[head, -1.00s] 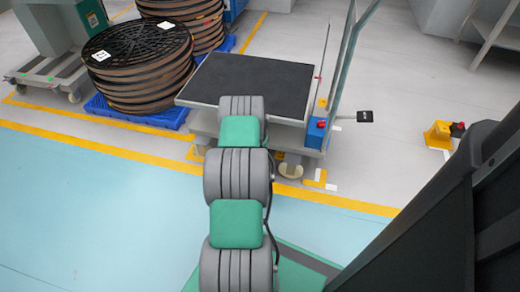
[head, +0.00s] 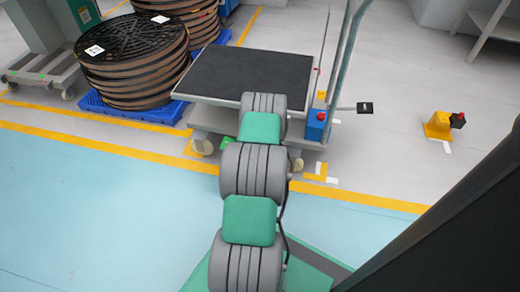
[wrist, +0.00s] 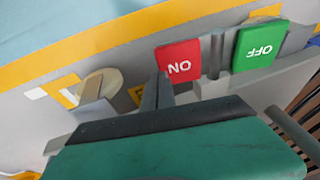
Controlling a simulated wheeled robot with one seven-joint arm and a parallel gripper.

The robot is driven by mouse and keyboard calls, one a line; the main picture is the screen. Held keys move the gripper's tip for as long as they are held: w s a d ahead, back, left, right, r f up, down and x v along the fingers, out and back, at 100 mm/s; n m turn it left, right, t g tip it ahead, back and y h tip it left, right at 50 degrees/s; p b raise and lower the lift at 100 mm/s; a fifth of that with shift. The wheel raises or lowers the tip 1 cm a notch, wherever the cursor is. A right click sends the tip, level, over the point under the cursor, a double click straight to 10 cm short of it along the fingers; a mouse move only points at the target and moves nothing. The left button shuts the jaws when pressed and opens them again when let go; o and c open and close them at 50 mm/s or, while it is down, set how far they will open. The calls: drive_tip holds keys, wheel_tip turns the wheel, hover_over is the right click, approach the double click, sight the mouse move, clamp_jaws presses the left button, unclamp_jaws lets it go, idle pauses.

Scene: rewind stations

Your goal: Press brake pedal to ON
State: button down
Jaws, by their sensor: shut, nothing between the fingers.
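In the wrist view, the red brake pedal (wrist: 179,66) marked ON appears upside down at the cart's lower edge. The green pedal (wrist: 260,46) marked OFF is beside it on the right, with a grey post between them. My gripper (wrist: 164,84) is shut and empty, its narrow fingers reaching to the lower left edge of the red pedal. I cannot tell whether they touch it. In the head view, a bit of the green pedal (head: 227,141) shows under the cart. My arm hides the gripper and the red pedal there.
The cart (head: 240,76) has a dark top, casters and an upright handle. A blue box (head: 317,124) with a red button sits at its right side. Stacked reels (head: 132,62) on a blue pallet stand left. A yellow unit (head: 438,126) stands right on open floor.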

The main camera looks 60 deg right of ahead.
idle(0.4)
drive_tip(key=s+d+p+v, duration=0.1)
drive_tip(key=p+v, duration=0.5)
drive_tip(key=v, duration=0.7)
drive_tip(key=shift+s+d+r+p, duration=0.25)
drive_tip(key=shift+s+r+p, duration=0.1)
drive_tip(key=shift+s, duration=0.15)
